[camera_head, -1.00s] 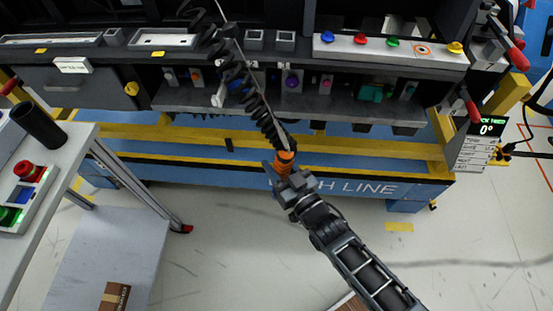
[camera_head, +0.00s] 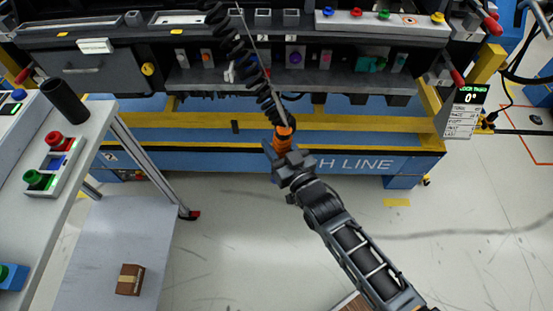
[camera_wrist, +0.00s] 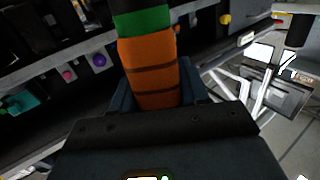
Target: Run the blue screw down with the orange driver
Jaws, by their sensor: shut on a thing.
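My gripper (camera_head: 287,158) is shut on the orange driver (camera_head: 283,138), in front of the lower beam of the line. A black coiled cord runs up from the driver, beside a thin cable. In the wrist view the driver (camera_wrist: 150,70) stands between the jaws, an orange body with dark rings and a green band above. On the upper ledge, a blue screw or knob (camera_head: 328,12) heads a row of coloured ones on a light panel at the right; I cannot tell for sure that it is the task's blue screw. The driver is well apart from it.
A lower shelf (camera_head: 330,78) holds small coloured parts. A grey table (camera_head: 95,125) at the left bears a black cup (camera_head: 64,100) and a button box (camera_head: 55,165). A small carton (camera_head: 130,279) lies below.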

